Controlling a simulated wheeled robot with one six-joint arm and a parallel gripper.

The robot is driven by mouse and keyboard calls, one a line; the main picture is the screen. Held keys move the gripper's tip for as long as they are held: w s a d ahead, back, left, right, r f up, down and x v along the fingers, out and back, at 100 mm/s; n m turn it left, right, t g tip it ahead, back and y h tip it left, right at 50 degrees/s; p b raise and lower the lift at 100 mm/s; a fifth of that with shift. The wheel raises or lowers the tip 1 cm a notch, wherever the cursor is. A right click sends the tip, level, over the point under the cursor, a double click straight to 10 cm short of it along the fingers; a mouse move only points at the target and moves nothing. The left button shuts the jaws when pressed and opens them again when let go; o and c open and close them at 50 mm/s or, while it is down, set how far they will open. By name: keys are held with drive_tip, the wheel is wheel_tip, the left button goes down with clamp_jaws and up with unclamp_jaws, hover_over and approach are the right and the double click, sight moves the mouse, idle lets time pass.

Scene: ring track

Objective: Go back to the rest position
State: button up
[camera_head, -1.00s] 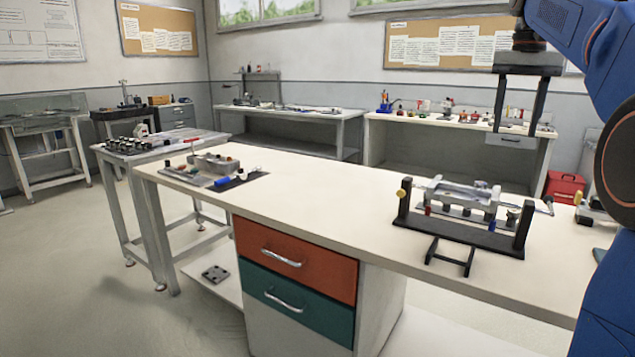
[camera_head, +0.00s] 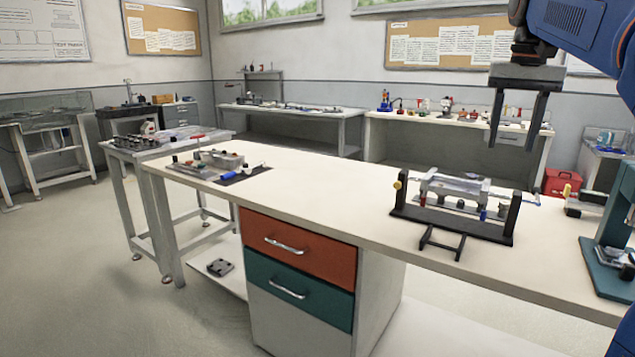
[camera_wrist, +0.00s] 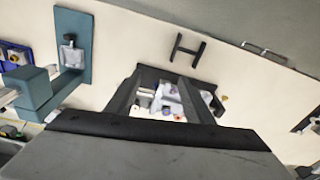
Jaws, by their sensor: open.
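My gripper (camera_head: 519,118) hangs at the upper right of the head view, fingers pointing down. It is open and empty, with a clear gap between its two dark fingers. It is raised above the right part of the workbench (camera_head: 330,205). Below it on the bench stands a black fixture (camera_head: 450,228) with a grey part (camera_head: 462,187) across it. In the wrist view the two fingers frame the fixture's light parts (camera_wrist: 175,98) from above, and nothing is between the fingertips.
A teal press-like device (camera_head: 606,268) stands at the bench's right end. A dark mat (camera_head: 243,175) with small parts lies at the left end. Orange (camera_head: 295,248) and teal (camera_head: 298,288) drawers are below, both shut. The middle of the bench top is clear.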

drive_tip(key=s+a+f+n+t, duration=0.1)
drive_tip(key=s+a+f, duration=0.3)
drive_tip(key=s+f, duration=0.4)
drive_tip(key=s+a+f+n+t, duration=0.1)
drive_tip(key=s+a+f, duration=0.3)
drive_tip(key=s+f, duration=0.5)
drive_tip(key=s+a+f+n+t, duration=0.1)
drive_tip(key=s+a+f+n, duration=0.2)
drive_tip(key=s+f, duration=0.6)
wheel_tip(320, 180, down, 9)
drive_tip(key=shift+s+a+r+t, duration=0.15)
drive_tip(key=shift+a+t, duration=0.25)
drive_tip(key=shift+a, duration=0.15)
